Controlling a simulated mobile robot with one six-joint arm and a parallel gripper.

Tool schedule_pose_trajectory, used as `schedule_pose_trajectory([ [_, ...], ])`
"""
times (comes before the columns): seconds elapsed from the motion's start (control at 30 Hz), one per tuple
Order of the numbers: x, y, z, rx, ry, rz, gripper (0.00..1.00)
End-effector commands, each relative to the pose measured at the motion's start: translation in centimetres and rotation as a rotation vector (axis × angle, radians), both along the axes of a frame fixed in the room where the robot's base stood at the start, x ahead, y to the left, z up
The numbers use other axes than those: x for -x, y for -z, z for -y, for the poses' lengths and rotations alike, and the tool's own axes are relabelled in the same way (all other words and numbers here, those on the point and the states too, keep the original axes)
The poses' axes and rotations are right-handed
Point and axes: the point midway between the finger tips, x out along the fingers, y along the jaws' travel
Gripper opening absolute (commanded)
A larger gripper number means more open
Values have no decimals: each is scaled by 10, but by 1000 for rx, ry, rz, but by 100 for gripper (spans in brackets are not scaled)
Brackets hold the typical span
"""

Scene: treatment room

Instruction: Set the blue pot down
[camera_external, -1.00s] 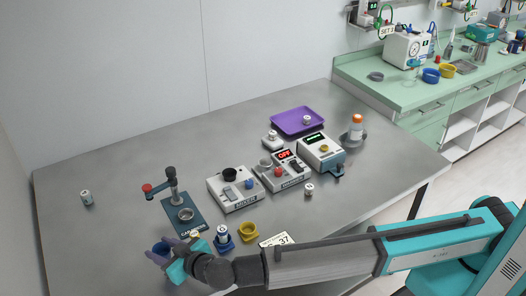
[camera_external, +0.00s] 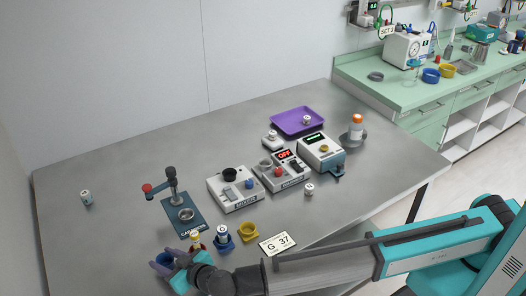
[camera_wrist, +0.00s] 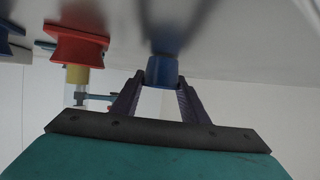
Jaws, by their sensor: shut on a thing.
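My gripper (camera_external: 163,264) is shut on the blue pot (camera_external: 164,258) near the front edge of the table, left of the arm's wrist. In the wrist view, which looks upside down, the blue pot (camera_wrist: 162,70) sits between the two purple fingertips (camera_wrist: 158,82). The grey table surface (camera_wrist: 235,35) is close to the pot, with a dark blur beside it. I cannot tell whether the pot touches the table. A red holder with a yellow-topped vial (camera_wrist: 75,45) stands beside it in the wrist view.
A blue holder with a vial (camera_external: 223,240), a yellow pot (camera_external: 249,232) and a number card (camera_external: 279,243) are right of my gripper. A capping stand (camera_external: 182,215) is behind it. The left part of the table (camera_external: 90,240) is mostly clear.

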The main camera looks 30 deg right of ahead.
Motion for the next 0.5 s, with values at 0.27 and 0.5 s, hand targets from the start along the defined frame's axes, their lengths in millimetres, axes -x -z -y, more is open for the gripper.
schedule_pose_trajectory([
  [0.27, 0, 0, 0, 0, 0, 1, 19],
  [0.5, 0, 3, 0, -1, 0, 0, 43],
])
